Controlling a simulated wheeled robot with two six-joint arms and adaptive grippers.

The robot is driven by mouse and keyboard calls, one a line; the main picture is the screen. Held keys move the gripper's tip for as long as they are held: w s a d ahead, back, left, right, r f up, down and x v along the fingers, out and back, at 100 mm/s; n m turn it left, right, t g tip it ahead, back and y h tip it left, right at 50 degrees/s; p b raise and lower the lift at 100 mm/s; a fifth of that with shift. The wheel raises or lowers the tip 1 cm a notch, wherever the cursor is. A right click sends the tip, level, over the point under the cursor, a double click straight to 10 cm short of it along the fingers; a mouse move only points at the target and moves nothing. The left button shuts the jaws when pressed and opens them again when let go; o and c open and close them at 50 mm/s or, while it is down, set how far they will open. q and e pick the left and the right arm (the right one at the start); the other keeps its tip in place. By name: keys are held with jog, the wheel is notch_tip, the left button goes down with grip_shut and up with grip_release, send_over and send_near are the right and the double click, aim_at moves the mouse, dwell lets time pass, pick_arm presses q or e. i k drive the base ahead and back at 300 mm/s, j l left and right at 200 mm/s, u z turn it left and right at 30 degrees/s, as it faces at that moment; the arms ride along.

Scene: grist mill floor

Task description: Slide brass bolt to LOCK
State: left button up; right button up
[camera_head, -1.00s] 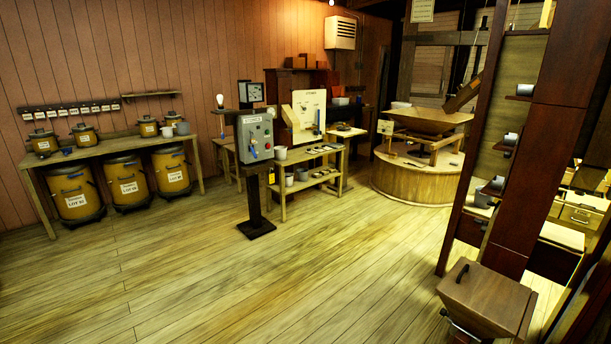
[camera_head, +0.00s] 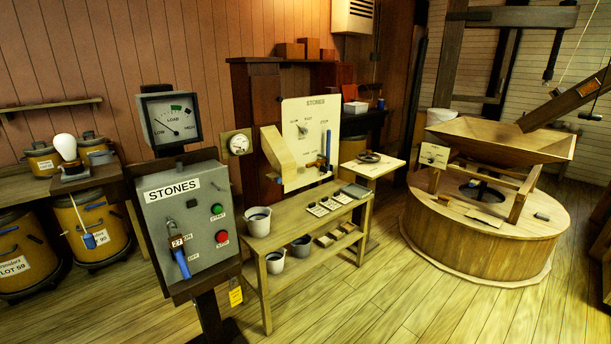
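I cannot make out a brass bolt or a LOCK mark for certain; they may be hidden or too small. A grey control box (camera_head: 185,212) labelled STONES stands on a dark post in the left-middle, with a green button (camera_head: 217,209), a red button (camera_head: 222,237) and a blue handle (camera_head: 181,263) hanging down. A pale STONES board (camera_head: 312,118) stands behind, with a dial and a blue-handled lever (camera_head: 323,160). Neither of my grippers is in view.
A wooden bench (camera_head: 310,215) with pails and small items stands right of the box. The round millstone casing (camera_head: 480,240) with a hopper (camera_head: 500,139) stands at the right. Lidded drums (camera_head: 95,225) stand at the left. The plank floor (camera_head: 400,300) is clear in front.

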aim_at(317, 163)
jog(key=i+z, duration=0.1)
jog(key=i, duration=0.55)
jog(key=i+j, duration=0.15)
jog(key=i, duration=0.5)
jog(key=i+l+z, duration=0.15)
jog(key=i+z, duration=0.25)
jog(key=i, duration=0.25)
jog(key=i+z, duration=0.4)
jog(key=i, duration=0.25)
